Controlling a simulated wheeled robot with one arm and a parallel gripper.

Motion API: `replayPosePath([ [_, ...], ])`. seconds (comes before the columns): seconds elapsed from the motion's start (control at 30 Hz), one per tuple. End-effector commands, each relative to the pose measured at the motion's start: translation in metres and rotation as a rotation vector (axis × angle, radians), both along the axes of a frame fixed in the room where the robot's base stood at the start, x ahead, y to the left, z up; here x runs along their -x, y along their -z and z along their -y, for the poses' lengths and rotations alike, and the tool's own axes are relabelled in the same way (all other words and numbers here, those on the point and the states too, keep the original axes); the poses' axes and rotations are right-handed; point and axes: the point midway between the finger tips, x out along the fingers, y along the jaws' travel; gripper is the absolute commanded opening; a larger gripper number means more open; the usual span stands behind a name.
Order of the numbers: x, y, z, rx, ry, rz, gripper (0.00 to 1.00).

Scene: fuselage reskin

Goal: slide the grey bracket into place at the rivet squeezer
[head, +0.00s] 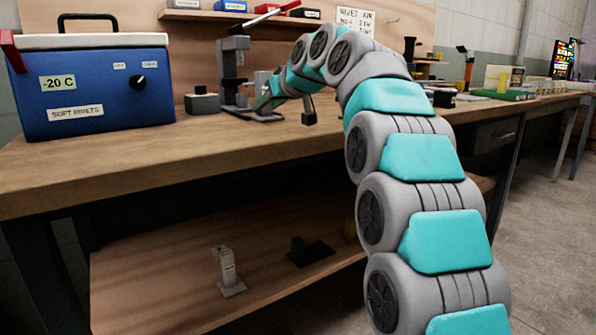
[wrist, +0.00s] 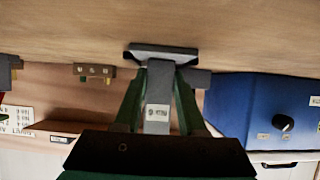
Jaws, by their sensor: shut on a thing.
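The rivet squeezer (head: 234,70) is a dark grey upright tool with a red lever, standing on the bench right of the blue box. My gripper (head: 266,97) is low over the bench, close beside the squeezer on its right. In the wrist view, which is upside down, my gripper (wrist: 158,95) has its green fingers shut on the grey bracket (wrist: 158,80), a narrow upright with a small label. A dark grey plate shows at its bench end. I cannot tell whether the bracket touches the squeezer; the contact is hidden in the head view.
The blue cold box (head: 95,90) stands left on the bench (head: 100,170), with a small grey block (head: 203,101) between it and the squeezer. The bench front is clear. A wall shelf (head: 230,16) is above. A labelled grey piece (head: 228,268) stands on the lower shelf.

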Motion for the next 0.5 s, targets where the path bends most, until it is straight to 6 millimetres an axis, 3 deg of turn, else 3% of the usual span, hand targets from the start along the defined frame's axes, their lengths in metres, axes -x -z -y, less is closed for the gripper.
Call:
replayPosePath([
  [0.5, -0.0062, -0.0007, -0.0038, 0.001, 0.000, -0.001, 0.00],
])
